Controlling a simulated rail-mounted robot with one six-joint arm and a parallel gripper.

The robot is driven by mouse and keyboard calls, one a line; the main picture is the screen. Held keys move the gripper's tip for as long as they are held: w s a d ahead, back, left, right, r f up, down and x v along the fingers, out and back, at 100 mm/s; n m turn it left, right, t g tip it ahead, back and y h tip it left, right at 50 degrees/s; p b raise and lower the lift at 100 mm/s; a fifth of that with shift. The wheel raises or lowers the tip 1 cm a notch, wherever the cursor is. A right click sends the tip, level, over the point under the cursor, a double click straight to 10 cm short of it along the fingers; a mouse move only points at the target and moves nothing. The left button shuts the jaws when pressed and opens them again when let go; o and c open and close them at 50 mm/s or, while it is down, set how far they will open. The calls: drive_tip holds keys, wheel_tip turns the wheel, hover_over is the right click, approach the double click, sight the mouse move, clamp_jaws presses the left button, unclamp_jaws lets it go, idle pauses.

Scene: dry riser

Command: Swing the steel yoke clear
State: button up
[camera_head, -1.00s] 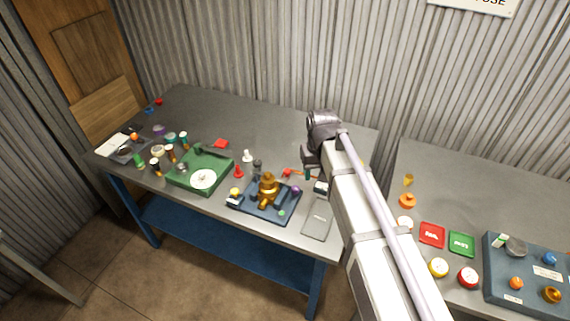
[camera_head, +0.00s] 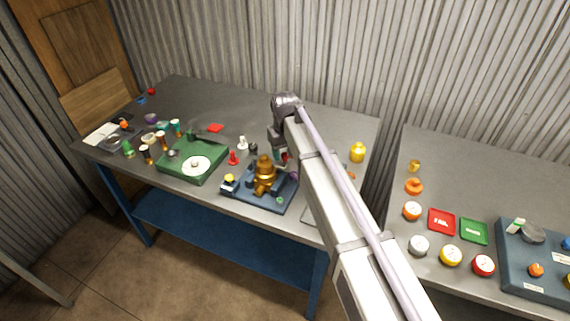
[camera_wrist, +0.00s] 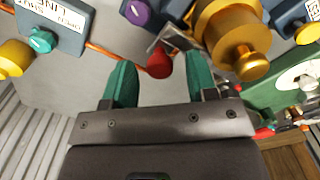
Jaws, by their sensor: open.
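A brass valve body (camera_head: 264,172) stands upright on a dark blue base plate (camera_head: 240,195) near the front edge of the left bench. It also shows at the top right of the wrist view (camera_wrist: 237,32). A flat grey metal piece (camera_wrist: 172,38) beside it, behind a red knob (camera_wrist: 159,63), may be the steel yoke; I cannot tell for sure. My gripper (camera_head: 284,156) is behind and right of the valve, partly hidden by its own wrist.
A green tray-like fixture (camera_head: 170,172) with a white dial stands left of the valve. A purple knob (camera_wrist: 138,11) and a grey box with a teal knob (camera_wrist: 50,25) are close to my fingers. The bench's back middle is clear.

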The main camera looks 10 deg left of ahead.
drive_tip(key=shift+f, duration=0.1)
clamp_jaws()
idle(0.4)
